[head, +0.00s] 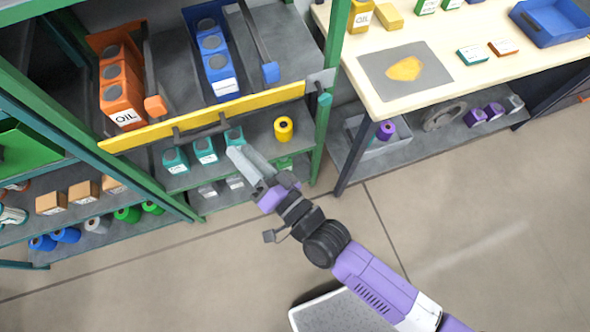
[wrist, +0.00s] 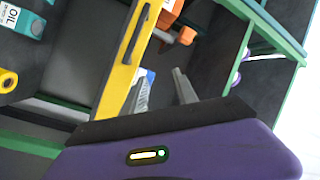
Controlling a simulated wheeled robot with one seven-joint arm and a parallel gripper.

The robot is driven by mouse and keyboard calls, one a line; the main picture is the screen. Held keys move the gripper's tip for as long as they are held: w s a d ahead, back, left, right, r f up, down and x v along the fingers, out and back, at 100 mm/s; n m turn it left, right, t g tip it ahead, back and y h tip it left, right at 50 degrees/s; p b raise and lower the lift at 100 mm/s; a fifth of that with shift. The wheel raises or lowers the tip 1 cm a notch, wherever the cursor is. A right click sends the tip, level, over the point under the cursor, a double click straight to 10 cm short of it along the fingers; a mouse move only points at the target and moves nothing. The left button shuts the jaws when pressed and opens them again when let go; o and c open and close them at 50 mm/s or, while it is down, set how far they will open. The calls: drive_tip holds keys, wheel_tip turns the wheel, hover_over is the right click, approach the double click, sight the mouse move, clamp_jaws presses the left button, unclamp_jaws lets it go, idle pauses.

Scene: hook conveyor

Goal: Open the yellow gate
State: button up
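The yellow gate (head: 265,101) is a long bar across the front of the shelf's upper level, in front of the orange oil bottles and the blue bottles. A dark handle (head: 202,130) sits on its front near the middle. In the wrist view the gate (wrist: 121,68) runs steeply on the left, with its handle (wrist: 134,32) beyond my fingers. My gripper (head: 243,160) is just below and right of the handle, apart from it as far as I can tell. In the wrist view my gripper (wrist: 162,88) has its two grey fingers spread, with nothing held between them.
A green post (head: 325,125) bounds the shelf on the right. A wooden-topped table (head: 455,75) stands further right.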

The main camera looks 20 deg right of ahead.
drive_tip(key=s+d+n+b, duration=0.1)
drive_tip(key=s+d+n, duration=0.2)
drive_tip(key=s+d, duration=0.4)
drive_tip(key=shift+d+n+h, duration=0.3)
drive_tip(key=shift+h, duration=0.1)
drive_tip(key=shift+r, duration=0.1)
